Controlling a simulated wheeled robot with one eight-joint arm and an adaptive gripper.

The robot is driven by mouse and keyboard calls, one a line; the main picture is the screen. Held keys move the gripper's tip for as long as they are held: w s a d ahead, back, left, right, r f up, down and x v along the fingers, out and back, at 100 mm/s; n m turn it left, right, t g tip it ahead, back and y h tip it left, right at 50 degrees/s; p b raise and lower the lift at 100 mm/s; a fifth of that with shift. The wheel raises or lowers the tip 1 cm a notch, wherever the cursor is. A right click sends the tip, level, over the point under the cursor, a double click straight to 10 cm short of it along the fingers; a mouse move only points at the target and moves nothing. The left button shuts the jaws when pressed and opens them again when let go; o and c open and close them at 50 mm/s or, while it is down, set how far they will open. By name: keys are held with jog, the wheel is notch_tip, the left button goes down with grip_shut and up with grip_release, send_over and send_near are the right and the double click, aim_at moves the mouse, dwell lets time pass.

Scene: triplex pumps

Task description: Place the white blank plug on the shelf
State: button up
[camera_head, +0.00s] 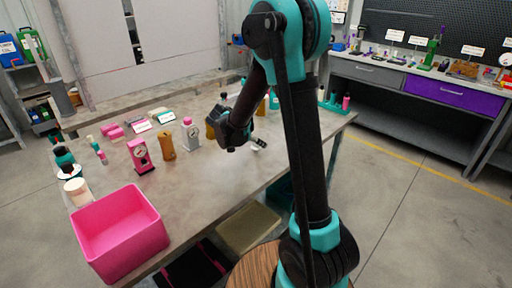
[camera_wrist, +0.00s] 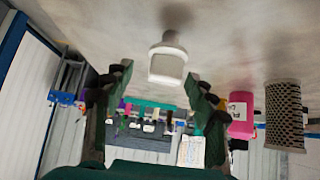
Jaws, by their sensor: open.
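The white blank plug (camera_wrist: 167,62) stands at the centre of the wrist view, against the grey table surface. That view looks upside down, with the table at the top. My gripper (camera_wrist: 155,85) is open, its dark green fingers on either side of the plug in the picture and not touching it. In the head view my gripper (camera_head: 236,138) is low over the middle of the table, beside a small white and dark piece that seems to be the plug (camera_head: 259,143). A tan shelf-like surface (camera_head: 249,229) shows below the table edge; I cannot tell which shelf is meant.
A pink bin (camera_head: 120,232) sits at the table's near left. A pink gauge block (camera_head: 140,155), a brown bottle (camera_head: 167,143) and a grey gauge block (camera_head: 190,134) stand left of my gripper. A workbench with a purple drawer (camera_head: 438,90) is at the back right.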

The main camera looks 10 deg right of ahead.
jog(key=x, duration=0.5)
jog(key=shift+w+a, duration=0.2)
grip_shut()
dwell(0.3)
